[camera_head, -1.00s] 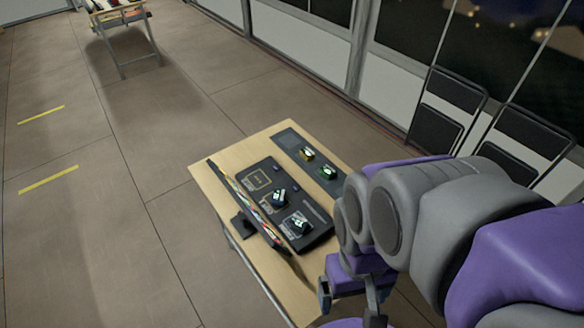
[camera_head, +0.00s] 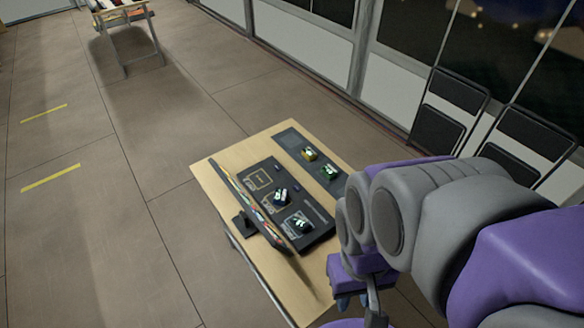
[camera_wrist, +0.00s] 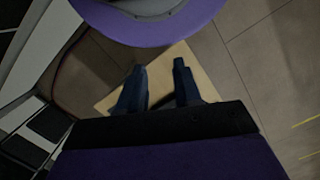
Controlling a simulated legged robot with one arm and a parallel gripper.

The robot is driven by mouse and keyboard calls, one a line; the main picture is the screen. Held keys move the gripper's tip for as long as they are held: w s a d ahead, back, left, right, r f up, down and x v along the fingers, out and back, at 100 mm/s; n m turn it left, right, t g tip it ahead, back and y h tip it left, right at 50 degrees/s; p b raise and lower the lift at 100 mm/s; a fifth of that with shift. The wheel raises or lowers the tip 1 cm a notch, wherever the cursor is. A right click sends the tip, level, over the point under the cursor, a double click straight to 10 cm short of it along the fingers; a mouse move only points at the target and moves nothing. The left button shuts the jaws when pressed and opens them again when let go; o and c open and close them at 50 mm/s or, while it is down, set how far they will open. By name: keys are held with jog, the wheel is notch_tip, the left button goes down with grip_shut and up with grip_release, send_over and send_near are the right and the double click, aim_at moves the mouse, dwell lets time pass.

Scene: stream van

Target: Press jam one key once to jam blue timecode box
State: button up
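A small dark block (camera_head: 278,170) is on the panel; key labels are too small to read. A yellow box (camera_head: 309,154) and a green box (camera_head: 329,173) sit on a grey strip. My gripper (camera_wrist: 160,70) has its fingers apart and empty. In the head view it is near the table's near right edge, away from the panel, and mostly hidden.
My arm covers the table's right part. Dark folding chairs (camera_head: 440,120) stand by the wall at right. Another table (camera_head: 124,22) stands far back. The floor at left is clear.

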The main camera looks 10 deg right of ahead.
grip_shut()
dwell(0.9)
